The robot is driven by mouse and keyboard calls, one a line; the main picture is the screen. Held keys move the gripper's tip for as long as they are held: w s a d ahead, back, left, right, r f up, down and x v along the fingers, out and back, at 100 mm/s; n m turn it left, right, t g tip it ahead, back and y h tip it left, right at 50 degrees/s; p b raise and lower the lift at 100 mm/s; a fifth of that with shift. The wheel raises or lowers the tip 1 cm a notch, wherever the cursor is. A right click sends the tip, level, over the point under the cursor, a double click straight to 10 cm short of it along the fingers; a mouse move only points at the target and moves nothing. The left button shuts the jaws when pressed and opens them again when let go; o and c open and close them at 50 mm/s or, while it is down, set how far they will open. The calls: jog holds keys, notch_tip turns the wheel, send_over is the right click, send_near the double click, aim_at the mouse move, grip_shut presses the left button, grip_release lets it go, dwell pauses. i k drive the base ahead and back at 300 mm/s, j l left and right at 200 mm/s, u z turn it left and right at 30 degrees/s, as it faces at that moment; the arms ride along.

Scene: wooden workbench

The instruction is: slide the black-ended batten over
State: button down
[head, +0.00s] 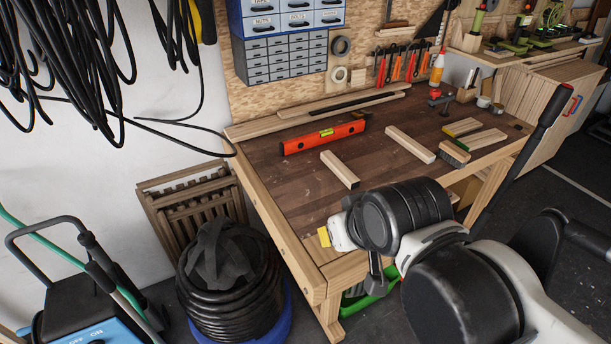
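A short pale wooden batten (338,168) lies on the dark bench top, left of the middle, at a slant. Its near end looks black. A second, plain-looking batten (410,144) lies to its right, apart from it. My arm reaches in from the lower right over the bench's near edge. My gripper (376,272) seems to point down at the arm's end, nearer than the black-ended batten and apart from it. The arm partly hides it, and its fingers cannot be made out. Nothing is seen held.
Shorter pieces with yellow (455,130) and green (473,142) ends and a brush-like block (454,153) lie at the right. A yellow piece (323,237) shows beside my arm. Bare bench top lies left of the batten.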

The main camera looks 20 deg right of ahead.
aim_at(336, 165)
jog(key=i+j+z, duration=0.15)
jog(key=i+j, duration=0.25)
jog(key=i+j+z, duration=0.15)
jog(key=i+j, duration=0.25)
jog(key=j, duration=0.3)
